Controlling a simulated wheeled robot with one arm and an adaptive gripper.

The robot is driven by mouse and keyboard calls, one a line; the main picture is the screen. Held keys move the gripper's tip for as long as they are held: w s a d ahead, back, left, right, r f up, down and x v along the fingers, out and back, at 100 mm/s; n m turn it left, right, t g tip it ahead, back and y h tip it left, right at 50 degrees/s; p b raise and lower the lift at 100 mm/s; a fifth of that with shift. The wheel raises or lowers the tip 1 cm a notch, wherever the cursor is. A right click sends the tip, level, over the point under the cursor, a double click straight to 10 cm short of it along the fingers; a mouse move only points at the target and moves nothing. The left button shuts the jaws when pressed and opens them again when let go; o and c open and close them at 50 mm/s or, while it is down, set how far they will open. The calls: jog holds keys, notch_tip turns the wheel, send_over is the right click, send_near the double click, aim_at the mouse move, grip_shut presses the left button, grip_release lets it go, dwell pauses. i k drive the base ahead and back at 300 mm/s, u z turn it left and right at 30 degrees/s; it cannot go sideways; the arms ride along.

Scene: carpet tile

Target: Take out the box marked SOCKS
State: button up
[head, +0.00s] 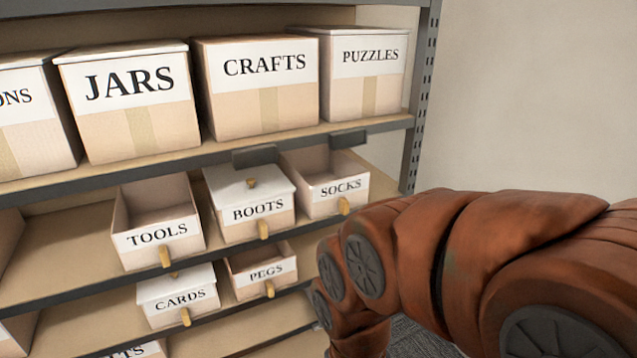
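The box marked SOCKS (322,205) stands on the middle shelf at its right end, in the head view. It is an open-topped cardboard box with a white label and a small wooden peg handle (344,206) low on its front. Its inside looks empty as far as I can see. My orange arm reaches in from the right, in front of the shelf and just right of the box. The arm bends down, and my gripper is out of sight.
The lidded BOOTS box (234,231) stands close against the left of SOCKS, with the open TOOLS box (157,262) further left. The upper shelf edge (211,155) with dark tabs hangs just above. A metal upright (419,95) stands to the right. PEGS (246,283) and CARDS (166,317) sit below.

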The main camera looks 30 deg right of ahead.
aim_at(326, 181)
jog(key=k, duration=1.15)
jog(key=z, duration=0.05)
jog(key=i, duration=0.65)
jog(key=u, duration=0.7)
